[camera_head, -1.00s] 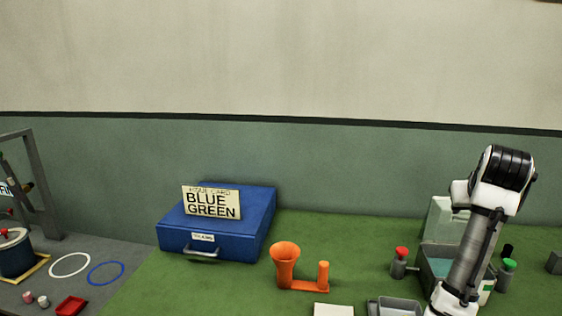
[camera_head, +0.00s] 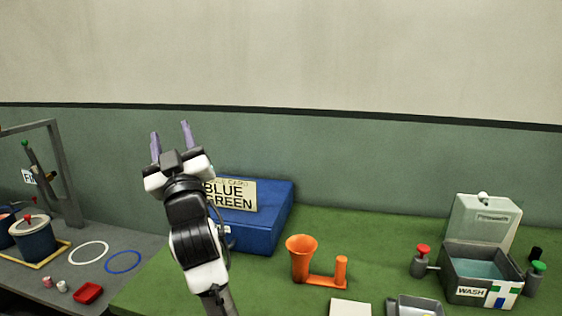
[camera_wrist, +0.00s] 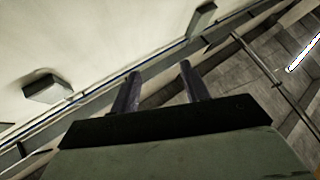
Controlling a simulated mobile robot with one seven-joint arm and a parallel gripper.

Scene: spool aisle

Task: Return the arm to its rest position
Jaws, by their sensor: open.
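My gripper (camera_head: 171,142) is raised in the head view, left of centre, with its two fingers pointing up and apart. It is open and nothing shows between the fingers. My arm partly hides the blue box (camera_head: 262,226) and the left part of the card (camera_head: 237,194) reading "BLUE GREEN". In the wrist view the gripper (camera_wrist: 160,82) also shows its two fingers apart and empty, with a pale wall and tiled floor beyond, seen at a tilt.
An orange funnel stand (camera_head: 301,259), a grey tray (camera_head: 415,306) and a wash basin (camera_head: 482,270) with red and green-topped taps stand on the green table. At left are a blue pot (camera_head: 34,240), white ring (camera_head: 89,253), blue ring (camera_head: 123,262) and red tray (camera_head: 88,293).

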